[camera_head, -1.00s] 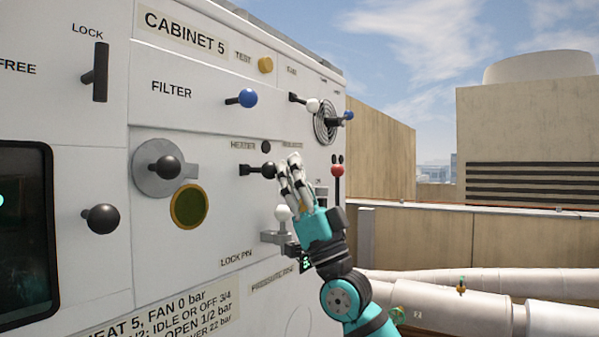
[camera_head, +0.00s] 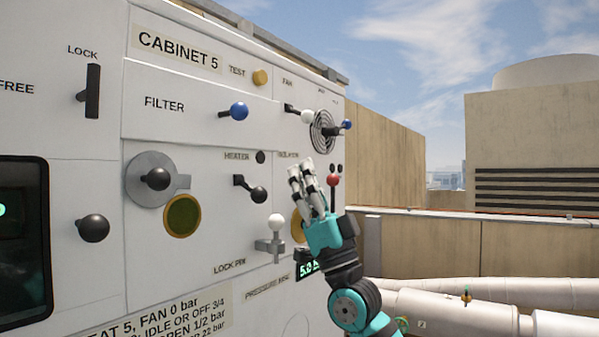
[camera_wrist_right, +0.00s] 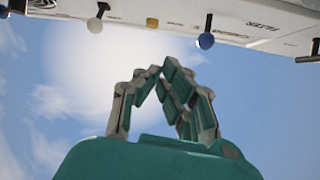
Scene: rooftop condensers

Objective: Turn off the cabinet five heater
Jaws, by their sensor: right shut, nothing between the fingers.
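The cabinet 5 panel (camera_head: 200,140) fills the left of the head view. The heater lever (camera_head: 258,194), a black ball knob on a short black arm, sits under the HEATER label and slopes down to the right. A small dark round spot (camera_head: 260,157) is beside that label. My right gripper (camera_head: 304,178) is right of the heater lever, apart from it, with its fingers pointing up and shut on nothing. In the wrist view its fingers (camera_wrist_right: 165,75) come together against the sky. My left gripper is not in view.
A blue filter knob (camera_head: 239,111), a white-knobbed fan lever (camera_head: 307,117) and a white lock-pin knob (camera_head: 275,222) stick out nearby. A red-knobbed lever (camera_head: 333,180) is just behind my right fingers. Pipes (camera_head: 470,310) run at lower right.

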